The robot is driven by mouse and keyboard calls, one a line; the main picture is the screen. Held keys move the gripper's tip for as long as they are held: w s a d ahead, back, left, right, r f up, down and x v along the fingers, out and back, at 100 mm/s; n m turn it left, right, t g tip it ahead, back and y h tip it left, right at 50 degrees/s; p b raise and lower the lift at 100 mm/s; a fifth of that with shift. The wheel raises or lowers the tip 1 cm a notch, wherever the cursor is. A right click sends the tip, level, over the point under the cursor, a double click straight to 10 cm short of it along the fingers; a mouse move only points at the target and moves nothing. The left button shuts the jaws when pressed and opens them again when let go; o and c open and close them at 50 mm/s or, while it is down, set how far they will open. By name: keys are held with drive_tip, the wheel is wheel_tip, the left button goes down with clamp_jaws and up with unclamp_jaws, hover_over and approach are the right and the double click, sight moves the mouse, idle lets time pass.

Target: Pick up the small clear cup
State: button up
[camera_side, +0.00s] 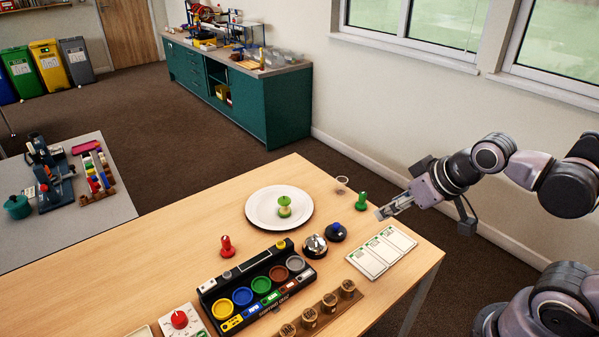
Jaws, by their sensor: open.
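The small clear cup (341,184) stands near the table's back right edge. It is see-through and faint, with a thin reddish rim, just right of the white plate. My gripper (381,213) is open and points left and down, to the right of the cup and apart from it. Nothing shows between its fingers. The green peg-shaped piece (361,201) stands between the cup and my gripper in the picture.
A white plate (253,209) holds a green apple core (284,206). A dark blue-topped button (336,232), a silver bell (315,246), white cards (366,263), a black sorting tray (213,298) and a red peg (227,246) stand nearer. The table's left part is clear.

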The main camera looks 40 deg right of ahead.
drive_tip(key=o, duration=0.4)
drive_tip(key=shift+c, duration=0.2)
drive_tip(key=shift+r, duration=0.1)
drive_tip(key=w+d+r+m+g, duration=0.1)
drive_tip(key=w+d+r+m, duration=0.2)
drive_tip(key=w, duration=0.7)
drive_tip(key=m+g+h, duration=0.2)
drive_tip(key=m+g, duration=0.2)
hover_over(342, 180)
drive_tip(key=s+a, duration=0.2)
drive_tip(key=f, duration=2)
drive_tip(key=shift+s+d+f, duration=0.15)
drive_tip(key=shift+s+f, duration=0.05)
drive_tip(key=shift+f, duration=0.05)
drive_tip(key=shift+x, duration=2.8)
